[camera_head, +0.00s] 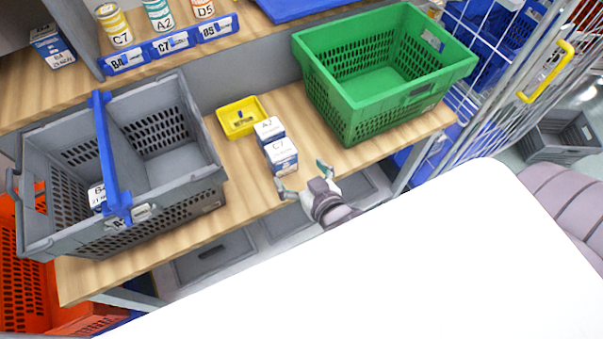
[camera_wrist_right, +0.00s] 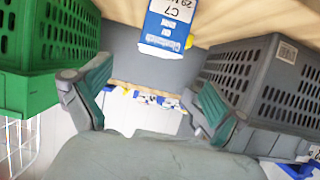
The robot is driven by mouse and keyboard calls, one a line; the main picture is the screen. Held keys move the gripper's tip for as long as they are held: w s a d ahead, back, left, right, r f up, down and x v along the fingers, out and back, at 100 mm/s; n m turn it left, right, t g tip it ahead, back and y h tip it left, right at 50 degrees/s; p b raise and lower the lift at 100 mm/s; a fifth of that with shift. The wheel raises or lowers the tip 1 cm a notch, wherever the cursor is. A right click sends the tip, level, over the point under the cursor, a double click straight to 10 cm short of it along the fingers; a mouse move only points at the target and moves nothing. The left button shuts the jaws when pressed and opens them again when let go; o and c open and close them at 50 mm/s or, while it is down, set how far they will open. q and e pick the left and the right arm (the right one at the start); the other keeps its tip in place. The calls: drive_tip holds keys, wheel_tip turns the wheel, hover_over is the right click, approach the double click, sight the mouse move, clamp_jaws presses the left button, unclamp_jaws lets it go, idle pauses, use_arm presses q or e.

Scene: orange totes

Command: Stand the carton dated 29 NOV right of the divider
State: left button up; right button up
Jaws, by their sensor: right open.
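The C7 carton (camera_head: 282,155) is blue and white and stands on the wooden shelf. In the right wrist view its label (camera_wrist_right: 170,22) shows upside down, with a cut-off date that starts with 29 and an N. A blue divider (camera_head: 109,150) crosses the grey crate (camera_head: 180,195) from back to front. A white carton (camera_head: 97,196) is partly visible left of the divider; the bay to its right looks empty. My right gripper (camera_head: 304,178) is open and empty, just in front of the C7 carton and apart from it. My left gripper is not in view.
An A2 carton (camera_head: 268,128) stands directly behind the C7 carton. A yellow tray (camera_head: 240,117) lies behind, left of it. A green crate (camera_head: 345,118) stands to the right. Cans (camera_head: 118,32) stand on the upper shelf. Bare shelf separates the grey crate from the C7 carton.

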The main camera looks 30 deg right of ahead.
drive_tip(key=s+a+f+n+g+y, duration=0.1)
drive_tip(key=s+f+g, duration=0.15)
drive_tip(key=f, duration=0.75)
drive_tip(key=s+a+f+g, duration=0.1)
drive_tip(key=s+f+g, duration=0.15)
drive_tip(key=f, duration=0.75)
drive_tip(key=s+d+f+g, duration=0.2)
drive_tip(key=s+f, duration=0.6)
drive_tip(key=f, duration=0.2)
drive_tip(key=s+d+f+n+g, duration=0.1)
drive_tip(key=s+d+f+g, duration=0.1)
drive_tip(key=s+f, duration=0.6)
drive_tip(key=shift+s+f+g+h, duration=0.3)
drive_tip(key=shift+s+f+g, duration=0.1)
drive_tip(key=shift+f, duration=0.45)
drive_tip(key=shift+o, duration=0.3)
drive_tip(key=s+d+f+g, duration=0.1)
drive_tip(key=s+d+f, duration=0.1)
drive_tip(key=s, duration=0.3)
drive_tip(key=s+d+f+g, duration=0.1)
drive_tip(key=s+d+f, duration=0.1)
drive_tip(key=s, duration=0.2)
drive_tip(key=shift+s+d+f+g+h, duration=0.3)
drive_tip(key=shift+s+d+h, duration=0.05)
drive_tip(key=shift+h, duration=0.05)
drive_tip(key=shift+s, duration=0.15)
